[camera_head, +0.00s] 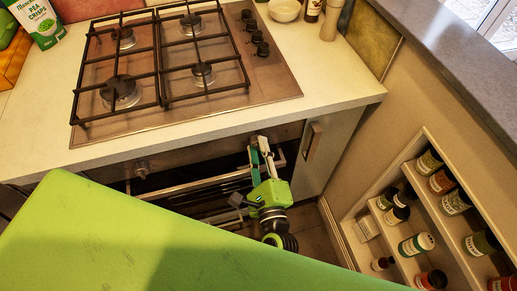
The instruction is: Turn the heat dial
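An oven under the counter has a round dial (142,168) on the left of its front panel. The rest of the oven front (190,160) is partly covered by my arm and a green surface. My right gripper (259,148) is upright in front of the right part of the oven panel, well to the right of that dial. Its fingertips are close to the panel; I cannot tell whether they touch it or hide a second dial. Whether the fingers are parted is unclear. Several black knobs (257,37) stand at the right of the steel hob (280,84). My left gripper is not in view.
The oven handle bar (190,186) runs across behind my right gripper. A cabinet handle (313,140) sticks out to its right. Shelves with several bottles (416,244) stand at the right. The large green surface (150,240) covers the lower left.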

